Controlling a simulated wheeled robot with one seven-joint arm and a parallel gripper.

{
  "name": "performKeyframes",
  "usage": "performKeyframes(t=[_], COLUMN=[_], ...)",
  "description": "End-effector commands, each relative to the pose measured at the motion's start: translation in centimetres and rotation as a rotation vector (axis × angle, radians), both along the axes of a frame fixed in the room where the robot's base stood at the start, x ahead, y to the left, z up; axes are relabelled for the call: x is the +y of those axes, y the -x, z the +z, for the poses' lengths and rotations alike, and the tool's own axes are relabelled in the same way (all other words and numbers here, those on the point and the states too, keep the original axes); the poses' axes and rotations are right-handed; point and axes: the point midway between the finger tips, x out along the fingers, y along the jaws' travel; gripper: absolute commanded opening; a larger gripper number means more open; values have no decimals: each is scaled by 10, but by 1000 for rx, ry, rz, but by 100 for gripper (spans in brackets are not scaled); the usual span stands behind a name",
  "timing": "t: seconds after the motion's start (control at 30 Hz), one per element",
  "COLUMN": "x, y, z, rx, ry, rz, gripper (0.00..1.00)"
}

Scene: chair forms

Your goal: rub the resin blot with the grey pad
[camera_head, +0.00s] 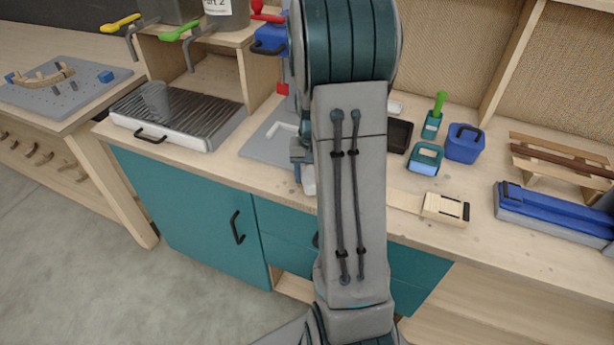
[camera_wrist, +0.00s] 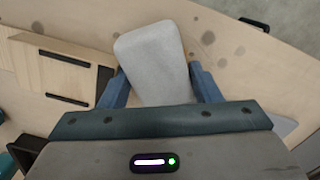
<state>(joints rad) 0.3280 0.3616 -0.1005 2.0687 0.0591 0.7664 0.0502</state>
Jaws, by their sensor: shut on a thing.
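The grey pad (camera_wrist: 155,60) is a pale rounded block between the two blue fingers of my gripper (camera_wrist: 160,88) in the wrist view. My gripper is shut on it, over the wooden bench top. I cannot tell whether the pad touches the wood. In the head view my arm hides most of my gripper (camera_head: 298,172), and a pale edge of the pad (camera_head: 308,183) shows beside it. Several dark spots (camera_wrist: 222,63) mark the wood right of the pad in the wrist view. I cannot make out which mark, if any, is the resin blot; the pad covers part of the wood.
A wooden block with black strips (camera_wrist: 65,78) lies left of the pad in the wrist view. In the head view, a grey sheet (camera_head: 258,150) lies left of my arm.

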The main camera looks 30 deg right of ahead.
Motion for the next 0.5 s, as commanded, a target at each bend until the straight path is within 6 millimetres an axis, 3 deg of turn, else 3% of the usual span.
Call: performKeyframes(t=[0.03,0.13,0.33,0.5], x=[-20,-27,-29,-18], y=[-16,-16,-13,-4], z=[9,7,4,4], rx=[-54,-54,-56,-56], ry=[33,26,14,14], rz=[-15,-16,-12,-13], gripper=[21,22,21,21])
